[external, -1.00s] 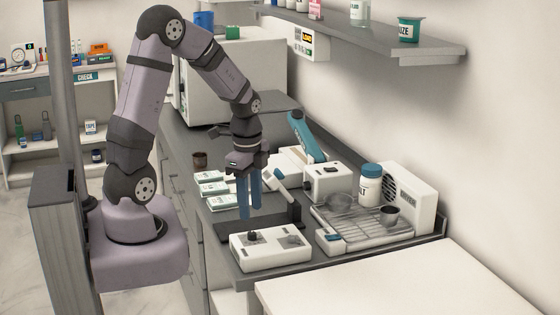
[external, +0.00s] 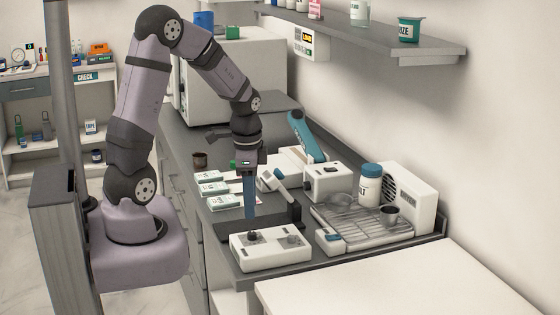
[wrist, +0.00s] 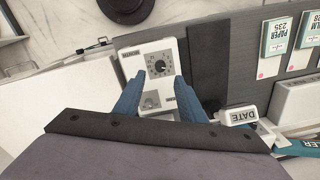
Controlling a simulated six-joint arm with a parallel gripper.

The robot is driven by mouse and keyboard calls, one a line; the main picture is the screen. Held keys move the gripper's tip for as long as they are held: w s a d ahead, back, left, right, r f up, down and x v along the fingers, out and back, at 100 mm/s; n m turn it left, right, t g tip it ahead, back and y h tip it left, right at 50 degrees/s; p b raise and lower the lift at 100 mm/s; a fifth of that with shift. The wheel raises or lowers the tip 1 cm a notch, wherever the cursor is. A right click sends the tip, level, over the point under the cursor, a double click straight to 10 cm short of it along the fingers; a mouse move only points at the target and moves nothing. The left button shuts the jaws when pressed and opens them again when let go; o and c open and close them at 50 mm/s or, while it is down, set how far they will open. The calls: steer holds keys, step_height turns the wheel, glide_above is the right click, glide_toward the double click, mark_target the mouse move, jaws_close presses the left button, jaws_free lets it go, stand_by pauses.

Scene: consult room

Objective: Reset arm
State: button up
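My gripper (external: 249,213) hangs with its blue fingers pointing down over the counter, behind the white control box. The wrist view shows the two fingers of my gripper (wrist: 157,88) spread apart with nothing held between them. The white control box (external: 270,258) has a dark knob on top. It also shows below and between the fingers in the wrist view (wrist: 140,52). In the external view one finger mostly hides the other.
A wire rack (external: 357,222) with a dark cup, a white jar (external: 369,187) and a white unit (external: 411,198) stand at right. Several labelled boxes (external: 212,188) line the counter's left side. A white DATE block (wrist: 240,115) lies close by. The white front table (external: 380,285) is clear.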

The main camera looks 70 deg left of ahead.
steer(key=s+n, duration=0.1)
steer(key=n, duration=0.1)
steer(key=s+d+f+n, duration=0.1)
steer(key=n, duration=0.1)
steer(key=s+d+f+n, duration=0.1)
steer(key=s+n, duration=0.1)
steer(key=shift+d+n+g, duration=0.2)
steer(key=shift+n+g, duration=0.1)
steer(key=shift+g, duration=0.1)
steer(key=s+d+r+m, duration=0.1)
steer(key=s+d+m, duration=0.1)
steer(key=d, duration=1.2)
steer(key=shift+s+d+r+m+t+b, duration=0.3)
steer(key=shift+s+r+b, duration=0.1)
steer(key=shift+s, duration=0.2)
steer(key=shift+c, duration=0.5)
stand_by(1.1)
